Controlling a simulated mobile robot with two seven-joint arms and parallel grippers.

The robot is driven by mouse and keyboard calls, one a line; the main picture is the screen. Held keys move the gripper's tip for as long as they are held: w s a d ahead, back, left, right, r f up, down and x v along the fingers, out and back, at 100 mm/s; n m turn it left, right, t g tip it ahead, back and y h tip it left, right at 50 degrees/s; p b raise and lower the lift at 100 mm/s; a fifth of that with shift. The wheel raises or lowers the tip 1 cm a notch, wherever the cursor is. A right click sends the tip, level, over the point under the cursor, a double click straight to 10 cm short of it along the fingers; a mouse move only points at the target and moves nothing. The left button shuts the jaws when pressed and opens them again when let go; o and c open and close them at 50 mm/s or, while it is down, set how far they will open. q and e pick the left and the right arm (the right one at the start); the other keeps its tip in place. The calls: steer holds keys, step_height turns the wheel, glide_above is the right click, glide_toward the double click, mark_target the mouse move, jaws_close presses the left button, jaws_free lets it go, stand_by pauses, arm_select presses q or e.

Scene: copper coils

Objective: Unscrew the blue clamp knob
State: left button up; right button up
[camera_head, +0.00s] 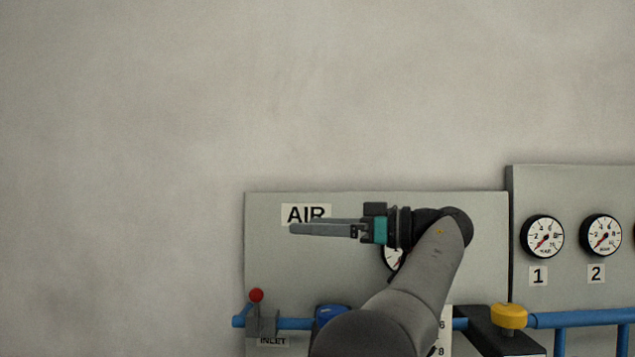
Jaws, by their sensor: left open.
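A blue knob (330,311) sits low on the grey AIR panel (265,250), along the blue pipe. My arm covers its lower right part. My left gripper (293,229) is above the knob and apart from it, with its long grey fingers pointing left just below the AIR label. It is open, seen nearly edge-on, and nothing shows in it. My right gripper is not in view.
A red-tipped lever (256,296) stands left of the knob above the INLET label. A yellow knob (509,314) on a black block is at right. My arm partly hides a gauge (390,262). The wall above is bare.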

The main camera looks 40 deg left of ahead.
arm_select(q)
step_height(320, 180, up, 5)
steer(key=p, duration=0.3)
steer(key=shift+r+p, duration=0.1)
steer(key=shift+p, duration=0.2)
